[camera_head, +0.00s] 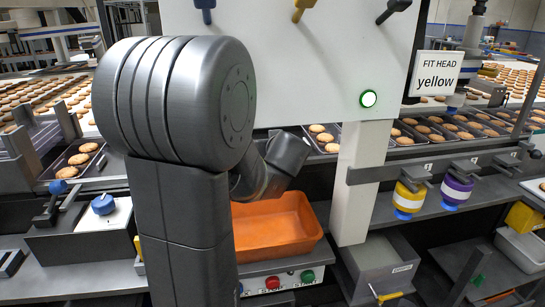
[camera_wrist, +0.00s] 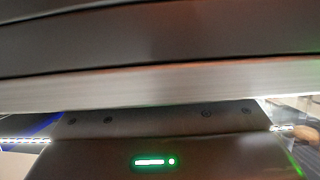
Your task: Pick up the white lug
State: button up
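A white lug (camera_head: 522,250), an open whitish bin, shows at the far right edge in the head view, partly cut off by the frame. A yellow container (camera_head: 524,217) is just above it. My arm fills the left middle of the head view and bends away behind itself, well to the left of the lug. My gripper's fingers show in neither view.
An orange tub (camera_head: 272,222) stands on the bench beside my arm. Yellow (camera_head: 408,199) and purple (camera_head: 456,192) heads hang from a rail at right. Biscuit trays run behind.

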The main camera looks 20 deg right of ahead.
grip_shut()
jog(key=shift+r, duration=0.1)
